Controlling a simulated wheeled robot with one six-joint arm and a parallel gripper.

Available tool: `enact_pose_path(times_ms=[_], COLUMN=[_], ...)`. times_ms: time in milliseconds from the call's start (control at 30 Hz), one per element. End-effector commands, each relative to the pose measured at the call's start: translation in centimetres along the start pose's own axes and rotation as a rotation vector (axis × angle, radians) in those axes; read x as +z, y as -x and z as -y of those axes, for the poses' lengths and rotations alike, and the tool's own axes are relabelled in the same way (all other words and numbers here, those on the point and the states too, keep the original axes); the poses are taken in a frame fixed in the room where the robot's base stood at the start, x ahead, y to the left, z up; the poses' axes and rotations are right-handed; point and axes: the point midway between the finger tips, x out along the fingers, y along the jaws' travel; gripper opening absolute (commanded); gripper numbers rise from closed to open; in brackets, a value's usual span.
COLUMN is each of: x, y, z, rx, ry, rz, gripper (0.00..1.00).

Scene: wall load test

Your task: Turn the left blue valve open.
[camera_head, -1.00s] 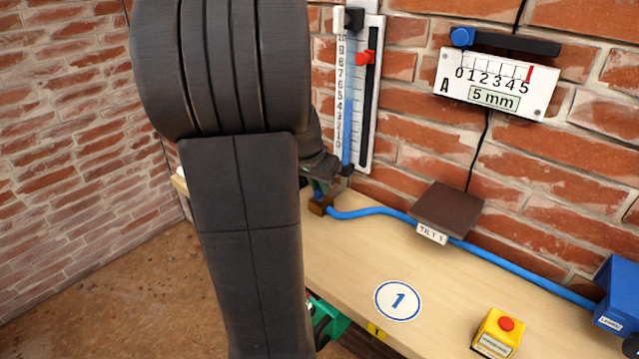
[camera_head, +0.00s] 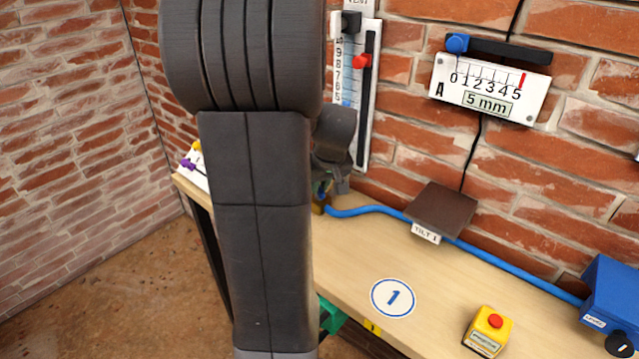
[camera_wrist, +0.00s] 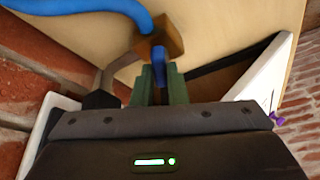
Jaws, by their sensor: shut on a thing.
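The blue valve handle (camera_wrist: 158,58) stands out from a brown valve block (camera_wrist: 163,33) on the blue hose. In the wrist view the green fingers of my gripper (camera_wrist: 160,72) are on both sides of the handle, closed on it. In the head view the valve block (camera_head: 320,205) sits at the left end of the blue hose (camera_head: 365,211). My gripper (camera_head: 323,186) is there mostly hidden behind my arm. The handle's exact angle is hard to judge.
A vertical scale with a red marker (camera_head: 361,61) hangs behind my arm. Along the bench are a dark tilt plate (camera_head: 441,207), a yellow box with a red button (camera_head: 489,330) and a blue box (camera_head: 615,290). Gauge A (camera_head: 490,88) reads 5 mm. The bench around disc 1 (camera_head: 393,298) is clear.

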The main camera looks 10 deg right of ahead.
Motion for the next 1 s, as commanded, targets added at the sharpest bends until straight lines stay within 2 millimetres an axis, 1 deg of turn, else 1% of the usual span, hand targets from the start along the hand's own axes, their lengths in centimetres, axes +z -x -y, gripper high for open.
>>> enact_pose_path(times_ms=[300,500,700,1000], x=[-0.05,-0.07,-0.10,-0.12], y=[-0.15,-0.12,-0.07,0.00], z=[-0.27,-0.32,-0.33,-0.33], rx=[-0.103,-0.151,-0.179,-0.194], ry=[0.252,0.368,0.440,0.475], rz=[-0.003,-0.001,0.000,0.000], gripper=[0.00,0.00,0.00,0.00])
